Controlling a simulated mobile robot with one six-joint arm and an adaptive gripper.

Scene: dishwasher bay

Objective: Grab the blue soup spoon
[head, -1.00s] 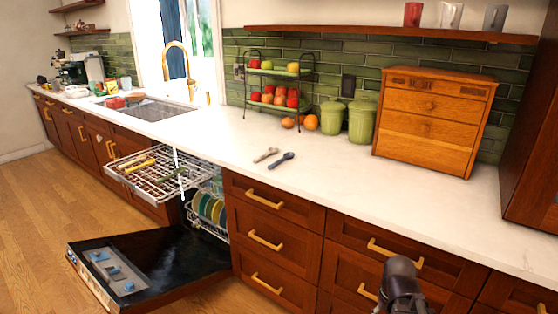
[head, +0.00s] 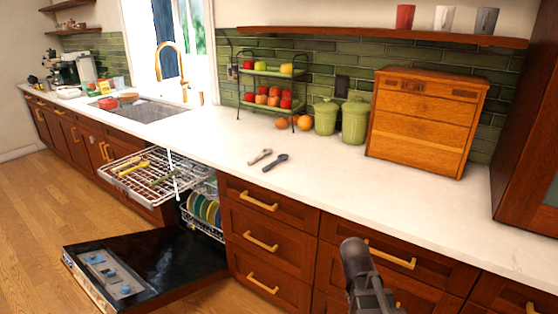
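The blue soup spoon (head: 275,163) is dark blue and lies on the white countertop, above the drawers just right of the open dishwasher. Its wider end points to the back right. My gripper (head: 356,262) shows as a dark shape at the bottom of the head view, in front of the drawers. It is low and to the right of the spoon, well apart from it. Its fingers cannot be made out, and I see nothing held in it.
A beige spoon (head: 260,156) lies just left of the blue one. Green canisters (head: 355,122), a fruit stand (head: 273,92) and a wooden cabinet (head: 422,122) stand behind. The dishwasher door (head: 150,262) is down and its upper rack (head: 150,172) is out. The counter's front is clear.

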